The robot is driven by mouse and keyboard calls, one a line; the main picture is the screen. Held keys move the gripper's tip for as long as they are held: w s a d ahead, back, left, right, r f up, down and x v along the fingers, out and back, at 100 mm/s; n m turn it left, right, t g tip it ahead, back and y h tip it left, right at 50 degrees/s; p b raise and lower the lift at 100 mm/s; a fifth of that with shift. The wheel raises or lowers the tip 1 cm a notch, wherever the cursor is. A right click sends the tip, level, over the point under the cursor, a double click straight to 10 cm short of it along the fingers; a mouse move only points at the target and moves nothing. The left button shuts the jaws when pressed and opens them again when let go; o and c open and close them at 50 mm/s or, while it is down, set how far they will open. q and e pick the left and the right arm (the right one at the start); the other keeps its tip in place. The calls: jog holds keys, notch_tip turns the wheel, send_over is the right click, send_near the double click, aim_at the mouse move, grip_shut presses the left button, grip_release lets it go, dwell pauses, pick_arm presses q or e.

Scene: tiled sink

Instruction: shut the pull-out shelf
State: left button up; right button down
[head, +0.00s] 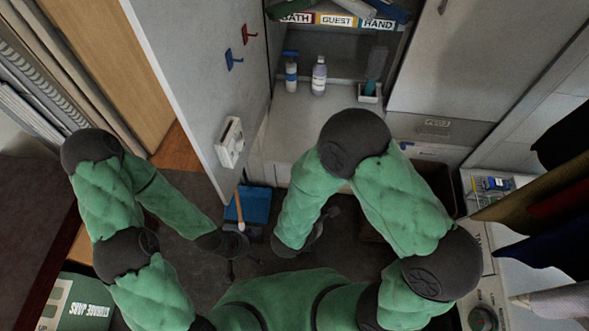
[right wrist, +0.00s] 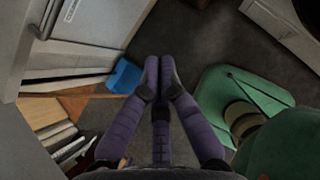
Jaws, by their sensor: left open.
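The pull-out shelf seems to be the pale flat surface (head: 290,125) that comes forward from the cabinet bay below the towel labels. I cannot tell exactly how far it is out. My left gripper (head: 238,246) is open, low over the dark floor, in front of the shelf and apart from it. My right forearm crosses the front right of the shelf in the head view, and the right gripper is mostly hidden there. In the right wrist view my right gripper (right wrist: 160,64) has its fingertips together with nothing visible between them, above the floor.
A pump bottle (head: 291,72) and a clear bottle (head: 319,75) stand at the back of the bay. An open grey door panel (head: 205,70) with hooks stands left of it. A blue dustpan (head: 255,203) lies below. A counter (head: 490,260) is at right.

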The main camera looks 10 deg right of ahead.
jog(key=w+a+r+n+t+y, duration=0.2)
jog(key=w+a+r+n+t, duration=0.3)
jog(key=w+a+r+t, duration=0.15)
jog(key=b+x, duration=0.1)
jog(key=x, duration=1.1)
jog(key=shift+w+b, duration=0.4)
jog(key=shift+w, duration=0.05)
jog(key=shift+g, duration=0.25)
